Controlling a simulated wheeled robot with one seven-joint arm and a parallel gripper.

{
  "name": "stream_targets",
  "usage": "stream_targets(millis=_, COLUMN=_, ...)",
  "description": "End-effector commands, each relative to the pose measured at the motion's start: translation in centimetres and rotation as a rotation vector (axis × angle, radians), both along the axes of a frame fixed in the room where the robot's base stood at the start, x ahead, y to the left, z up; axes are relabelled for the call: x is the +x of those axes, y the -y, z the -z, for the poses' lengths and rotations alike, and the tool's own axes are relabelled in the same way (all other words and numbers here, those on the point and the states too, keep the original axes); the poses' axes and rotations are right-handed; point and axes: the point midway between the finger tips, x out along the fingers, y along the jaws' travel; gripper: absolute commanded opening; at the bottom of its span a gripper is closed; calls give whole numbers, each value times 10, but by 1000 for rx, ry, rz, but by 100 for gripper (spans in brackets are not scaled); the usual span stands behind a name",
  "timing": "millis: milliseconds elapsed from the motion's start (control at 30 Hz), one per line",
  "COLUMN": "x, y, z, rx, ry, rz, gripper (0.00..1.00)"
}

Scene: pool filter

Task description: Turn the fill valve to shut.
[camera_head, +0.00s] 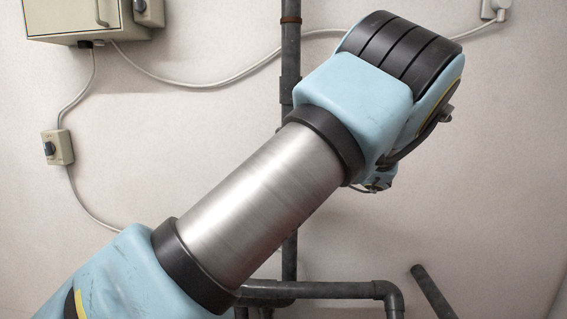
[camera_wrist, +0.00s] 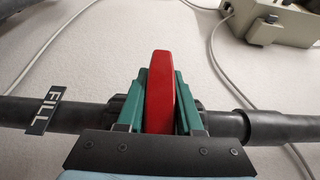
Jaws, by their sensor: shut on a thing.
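The fill valve's red handle (camera_wrist: 159,92) shows in the wrist view, standing across the dark pipe. A black tag reading FILL (camera_wrist: 44,110) is on the pipe to its left. My gripper (camera_wrist: 160,88) has a green finger on each side of the red handle and is shut on it. The valve body is mostly hidden behind the fingers and the dark gripper plate. In the head view my arm hides the valve and the gripper.
The dark pipe (camera_wrist: 276,128) runs left and right past the valve. A beige box (camera_head: 88,18) hangs on the wall at upper left, with a cable and a small switch box (camera_head: 57,147) below. A vertical pipe (camera_head: 290,65) stands behind my arm. Lower pipes (camera_head: 330,289) run at the bottom.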

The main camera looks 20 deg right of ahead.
Motion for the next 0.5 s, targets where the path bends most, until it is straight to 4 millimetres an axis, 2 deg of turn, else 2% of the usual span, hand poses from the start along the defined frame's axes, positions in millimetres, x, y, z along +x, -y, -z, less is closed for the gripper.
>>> stream_targets(millis=433, x=0, y=0, z=0, rx=10, ry=3, rz=0, gripper=0)
stream_targets(millis=467, x=0, y=0, z=0, rx=10, ry=3, rz=0, gripper=38)
stream_targets(millis=500, x=0, y=0, z=0, rx=10, ry=3, rz=0, gripper=43)
